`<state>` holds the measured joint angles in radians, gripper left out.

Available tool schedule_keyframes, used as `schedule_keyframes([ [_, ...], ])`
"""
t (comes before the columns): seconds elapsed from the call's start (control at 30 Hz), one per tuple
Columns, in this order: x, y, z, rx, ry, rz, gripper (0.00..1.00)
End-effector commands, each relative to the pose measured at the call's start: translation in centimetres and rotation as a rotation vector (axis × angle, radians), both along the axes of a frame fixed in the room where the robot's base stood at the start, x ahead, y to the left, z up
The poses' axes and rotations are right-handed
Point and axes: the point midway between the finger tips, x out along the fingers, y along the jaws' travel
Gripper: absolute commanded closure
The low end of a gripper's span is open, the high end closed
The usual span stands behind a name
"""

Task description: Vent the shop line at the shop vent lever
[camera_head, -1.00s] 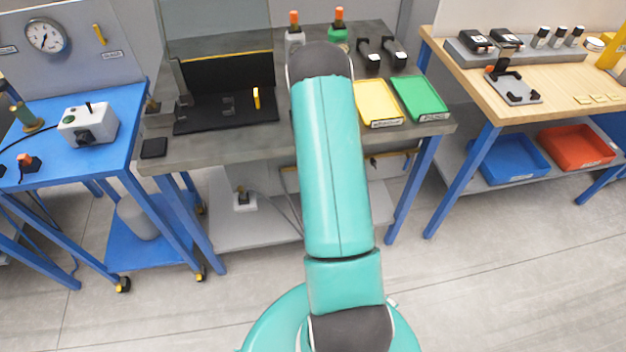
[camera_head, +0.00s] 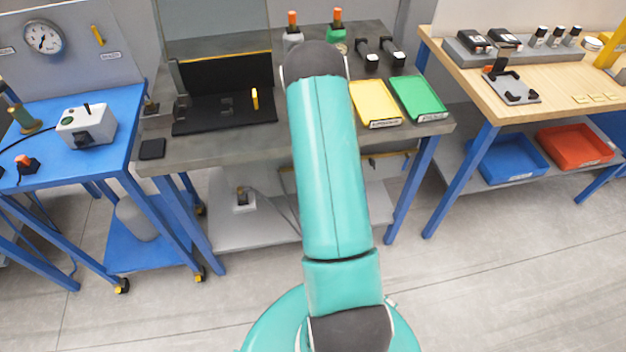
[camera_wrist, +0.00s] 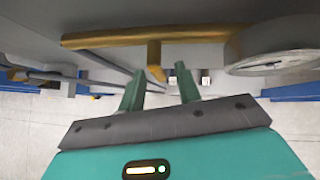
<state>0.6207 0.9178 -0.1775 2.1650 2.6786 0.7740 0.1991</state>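A brass pipe (camera_wrist: 200,33) runs across the top of the wrist view. A short brass lever (camera_wrist: 154,54) sticks down from its middle; I see no label on it. My gripper (camera_wrist: 160,78) is open, with its two green fingers apart. The lever's end shows in the gap between the fingertips; I cannot tell whether it is inside the grip or just beyond. In the head view my arm hides the gripper, and part of a brass pipe (camera_head: 392,155) shows under the grey bench to the right of my arm.
A round gauge (camera_wrist: 275,62) sits close to the right of the lever in the wrist view. In the head view, the grey bench (camera_head: 215,150) carries a yellow tray (camera_head: 375,103) and a green tray (camera_head: 418,98). Open floor (camera_head: 480,285) lies at right.

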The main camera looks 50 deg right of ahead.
Motion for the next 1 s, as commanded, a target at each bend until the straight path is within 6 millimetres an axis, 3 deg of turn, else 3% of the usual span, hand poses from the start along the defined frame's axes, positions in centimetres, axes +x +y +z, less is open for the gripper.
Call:
schedule_keyframes([
  [0.13,-1.6,0.7,0.5,0.001,0.002,0.000,0.66],
  [0.6,-10.3,4.5,0.5,0.001,0.002,-0.003,0.66],
  [1.0,-11.4,5.1,0.6,0.000,-0.001,0.000,0.66],
])
